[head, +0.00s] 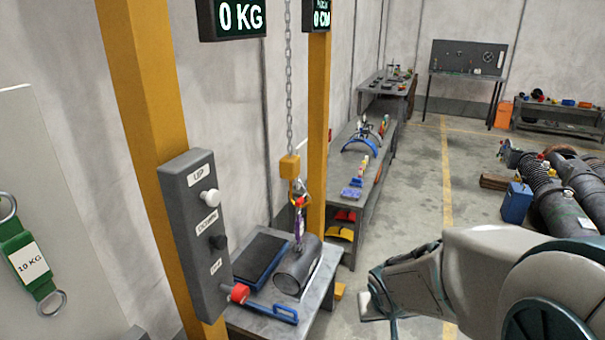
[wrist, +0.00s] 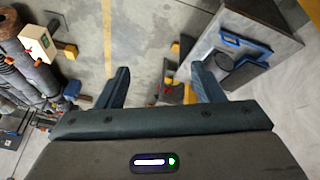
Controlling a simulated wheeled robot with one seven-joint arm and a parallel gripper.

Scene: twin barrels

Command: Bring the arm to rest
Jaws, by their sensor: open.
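My arm (head: 470,275) reaches in from the lower right of the head view, out over the floor to the right of the small table. In the wrist view my gripper (wrist: 160,82) is open, its two dark fingers wide apart. Nothing is held between them. Bare floor and small yellow, dark and red items show beyond the fingers, well below. In the head view the fingertips are hard to make out at the arm's left end.
A small table (head: 322,310) holds a grey cylinder (head: 297,268) under a chain hook (head: 290,168). A control box (head: 195,230) is on the yellow post. A long bench (head: 372,195) stands behind. Large pipes (head: 570,185) lie right. Open floor (head: 420,190) lies between.

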